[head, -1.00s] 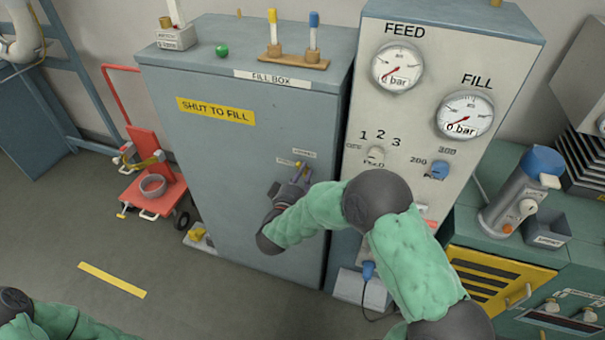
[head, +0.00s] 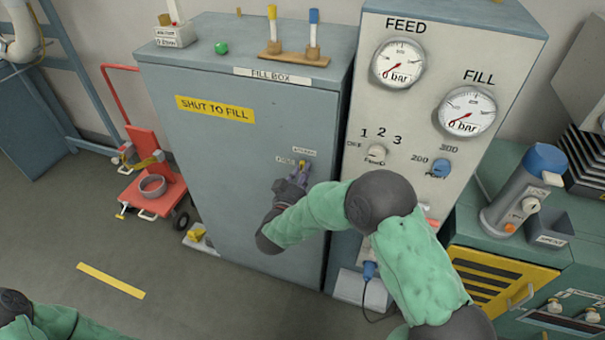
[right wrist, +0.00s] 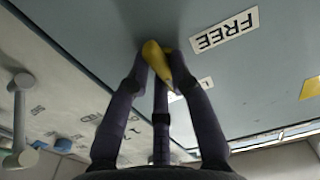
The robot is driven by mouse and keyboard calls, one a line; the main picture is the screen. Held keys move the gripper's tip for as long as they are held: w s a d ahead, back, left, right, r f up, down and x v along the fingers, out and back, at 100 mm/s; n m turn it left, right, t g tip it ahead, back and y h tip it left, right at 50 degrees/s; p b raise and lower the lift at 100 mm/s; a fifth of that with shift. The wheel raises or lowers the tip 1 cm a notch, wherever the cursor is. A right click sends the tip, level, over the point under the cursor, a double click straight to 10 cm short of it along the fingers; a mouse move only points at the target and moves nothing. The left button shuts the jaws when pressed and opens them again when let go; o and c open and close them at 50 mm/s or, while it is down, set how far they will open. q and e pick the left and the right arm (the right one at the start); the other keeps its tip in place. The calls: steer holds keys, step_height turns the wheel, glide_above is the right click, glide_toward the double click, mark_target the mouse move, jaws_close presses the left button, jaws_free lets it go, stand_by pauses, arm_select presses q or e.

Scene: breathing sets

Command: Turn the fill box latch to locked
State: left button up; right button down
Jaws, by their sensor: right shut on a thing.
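The fill box (head: 235,170) is a tall grey-blue cabinet with its door shut. Its small yellow latch (head: 303,164) is on the door's right side, beside two small labels. My right gripper (head: 299,174) is at the latch. In the right wrist view, the yellow latch (right wrist: 157,60) lies between the fingertips of my right gripper (right wrist: 162,65), which is shut on it. The fingers hide part of the latch. A FREE label (right wrist: 225,30) appears upside down beside it; a second label is partly hidden behind a finger. My left gripper is out of view; only its arm shows.
The gauge panel (head: 400,130) with knobs stands close to the right of the box. A red cart (head: 150,165) stands to the left. A green bench with a grey flask (head: 520,195) is at the right. The floor in front of the box is open.

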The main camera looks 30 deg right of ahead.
stand_by(0.3)
steer(key=c, duration=1.1)
jaws_free()
steer(key=shift+a, duration=0.1)
steer(key=v, duration=1.2)
